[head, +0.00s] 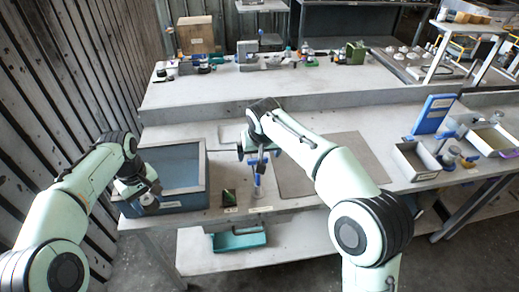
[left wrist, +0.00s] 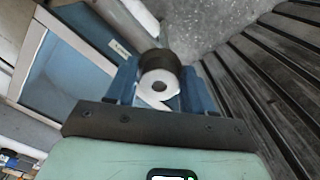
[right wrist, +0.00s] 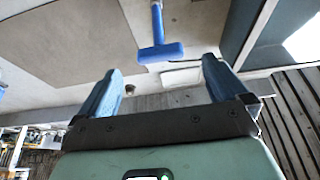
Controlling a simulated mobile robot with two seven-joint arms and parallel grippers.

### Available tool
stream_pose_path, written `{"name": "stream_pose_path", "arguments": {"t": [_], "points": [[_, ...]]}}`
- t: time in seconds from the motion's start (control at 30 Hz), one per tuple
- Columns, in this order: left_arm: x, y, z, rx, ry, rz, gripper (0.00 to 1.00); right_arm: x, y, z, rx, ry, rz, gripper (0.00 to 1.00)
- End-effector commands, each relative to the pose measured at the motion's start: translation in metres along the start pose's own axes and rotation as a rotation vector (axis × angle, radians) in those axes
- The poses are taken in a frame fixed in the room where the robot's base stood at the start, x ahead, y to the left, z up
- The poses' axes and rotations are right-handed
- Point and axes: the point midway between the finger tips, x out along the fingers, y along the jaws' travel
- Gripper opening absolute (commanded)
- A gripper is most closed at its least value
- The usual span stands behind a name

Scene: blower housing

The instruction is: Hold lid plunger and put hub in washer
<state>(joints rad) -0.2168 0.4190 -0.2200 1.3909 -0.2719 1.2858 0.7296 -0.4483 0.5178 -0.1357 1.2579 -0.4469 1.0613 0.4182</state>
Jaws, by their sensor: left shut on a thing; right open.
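My left gripper (left wrist: 162,90) is shut on a hub (left wrist: 160,83), a dark cylinder with a pale end face and a central hole. In the head view, my left gripper (head: 148,194) is at the front left of the washer (head: 207,168), a grey-rimmed box with a blue inside or top. The hub is outside the box's rim in the left wrist view. My right gripper (right wrist: 160,88) is open and empty. A blue T-shaped plunger handle (right wrist: 160,52) lies ahead of its fingers, apart from them; it also shows below the right gripper in the head view (head: 259,163).
A small dark item (head: 229,197) lies between washer and plunger. A teal tray (head: 238,238) is on the lower shelf.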

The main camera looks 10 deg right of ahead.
Motion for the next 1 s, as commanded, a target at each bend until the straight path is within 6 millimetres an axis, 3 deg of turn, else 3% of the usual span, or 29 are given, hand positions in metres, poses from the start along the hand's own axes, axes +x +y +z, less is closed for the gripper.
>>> {"name": "stream_pose_path", "arguments": {"t": [0.2,0.4,0.6,0.9,0.93,1.0], "points": [[0.0,0.0,0.0,0.0,0.001,0.0,0.18,0.046,0.001,0.001,0.001,-0.005,0.002,1.0],[0.0,0.0,0.0,0.0,0.001,0.001,0.18,0.076,0.001,0.001,0.001,-0.003,0.001,1.0],[0.0,0.0,0.0,0.0,0.001,0.001,0.18,0.091,0.001,0.0,0.001,-0.001,0.0,1.0],[0.0,0.0,0.0,0.0,0.001,0.001,0.18,0.092,0.0,0.0,0.001,0.0,-0.001,1.0],[0.0,0.0,0.0,0.0,0.001,0.001,0.18,0.092,0.0,0.0,0.001,0.0,-0.001,0.94],[0.0,0.0,0.0,0.0,0.001,0.001,0.18,0.092,0.001,0.0,0.001,0.0,-0.001,0.71]]}}
